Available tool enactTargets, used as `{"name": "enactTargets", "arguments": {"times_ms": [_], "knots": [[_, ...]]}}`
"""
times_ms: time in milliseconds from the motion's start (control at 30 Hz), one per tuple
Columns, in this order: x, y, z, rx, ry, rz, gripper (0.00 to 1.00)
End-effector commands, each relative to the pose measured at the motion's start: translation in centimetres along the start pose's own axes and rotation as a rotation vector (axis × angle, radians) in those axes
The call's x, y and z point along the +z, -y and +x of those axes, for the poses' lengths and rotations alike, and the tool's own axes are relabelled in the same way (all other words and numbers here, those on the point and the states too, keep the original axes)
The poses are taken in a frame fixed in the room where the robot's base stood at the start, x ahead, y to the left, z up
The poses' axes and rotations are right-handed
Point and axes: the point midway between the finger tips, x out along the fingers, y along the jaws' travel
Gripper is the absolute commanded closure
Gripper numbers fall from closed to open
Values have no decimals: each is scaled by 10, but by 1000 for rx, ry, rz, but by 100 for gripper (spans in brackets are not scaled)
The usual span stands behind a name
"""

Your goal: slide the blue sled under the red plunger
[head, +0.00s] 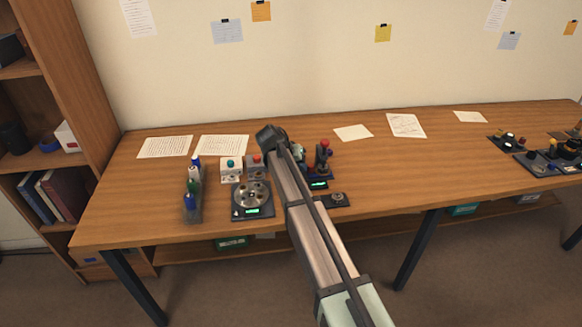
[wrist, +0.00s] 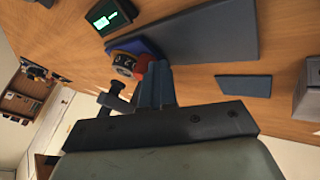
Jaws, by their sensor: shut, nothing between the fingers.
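In the head view the red plunger (head: 325,146) tops a dark stand just right of my arm. A small green display (head: 318,184) sits at the foot of that stand. In the wrist view my gripper (wrist: 155,72) is shut, with nothing between its fingers. Its tips are close to a red part (wrist: 142,69) and a round dark-ringed piece (wrist: 123,63). A blue part (wrist: 134,47), which looks like the sled, shows just beyond them. Whether the fingers touch it, I cannot tell. The fingers hide part of the red and blue pieces.
A round tray (head: 251,196) with a display, a rack of bottles (head: 192,194) and a white button box (head: 231,168) stand left of my arm. A small dark pad (head: 338,200) lies to the right. The table's middle right is clear.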

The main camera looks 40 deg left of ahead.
Motion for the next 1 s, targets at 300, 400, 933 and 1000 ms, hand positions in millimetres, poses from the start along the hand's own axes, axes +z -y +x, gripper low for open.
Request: {"name": "enactTargets", "arguments": {"times_ms": [300, 400, 933, 1000], "knots": [[0, -3, 2, 6, 1, 1, 100], [-1, -2, 2, 7, 1, 1, 100], [0, 35, -63, -1, -2, 0, 100], [0, 35, -76, -1, -2, 0, 100]]}}
